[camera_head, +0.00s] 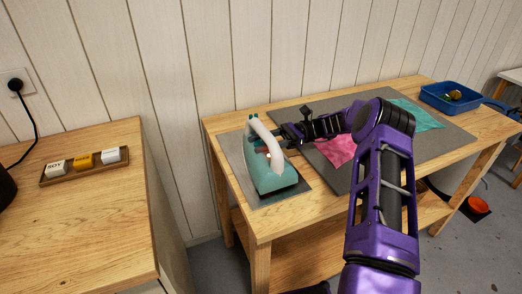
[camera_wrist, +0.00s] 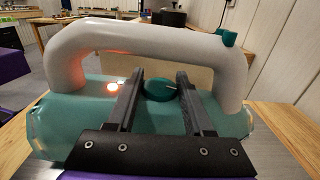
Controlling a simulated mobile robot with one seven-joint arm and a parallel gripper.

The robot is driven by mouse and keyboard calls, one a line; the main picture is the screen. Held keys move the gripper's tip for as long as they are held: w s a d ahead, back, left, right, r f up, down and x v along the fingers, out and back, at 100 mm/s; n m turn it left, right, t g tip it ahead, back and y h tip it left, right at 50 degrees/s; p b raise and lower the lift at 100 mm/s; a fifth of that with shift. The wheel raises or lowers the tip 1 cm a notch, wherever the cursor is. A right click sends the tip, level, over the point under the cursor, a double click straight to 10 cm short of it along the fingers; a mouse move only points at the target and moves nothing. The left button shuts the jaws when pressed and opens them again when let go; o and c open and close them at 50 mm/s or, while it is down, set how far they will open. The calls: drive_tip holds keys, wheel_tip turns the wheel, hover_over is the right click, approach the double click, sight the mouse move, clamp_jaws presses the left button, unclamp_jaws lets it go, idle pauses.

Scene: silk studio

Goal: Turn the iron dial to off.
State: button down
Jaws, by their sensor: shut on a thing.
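The iron has a teal body (camera_head: 271,178) and a white arched handle (camera_wrist: 140,42), and stands on a grey pad (camera_head: 292,194) at the table's left end. In the wrist view its round teal dial (camera_wrist: 158,91) sits under the handle, with a pale mark pointing right. An orange-red light (camera_wrist: 113,87) glows left of the dial. My gripper (camera_wrist: 160,76) reaches in beneath the handle, its two dark fingers shut on the dial from either side. In the head view my gripper (camera_head: 283,138) comes to the iron from the right; the dial is hidden there.
A grey mat (camera_head: 375,168) with pink (camera_head: 336,150) and teal (camera_head: 417,113) cloths covers the middle of the table. A blue bin (camera_head: 440,100) stands at its far right. Another wooden table (camera_head: 90,220) at left bears a tray (camera_head: 75,178) of small blocks.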

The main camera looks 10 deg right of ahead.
drive_tip(key=shift+f+n+g+h+b, duration=0.1)
drive_tip(key=shift+n+g+h+b, duration=0.5)
drive_tip(key=shift+n+g, duration=0.8)
drive_tip(key=shift+g, duration=1)
drive_tip(key=shift+c, duration=1.5)
unclamp_jaws()
drive_tip(key=shift+r+m+t, duration=0.2)
drive_tip(key=shift+m+t, duration=0.2)
drive_tip(key=shift+t, duration=0.5)
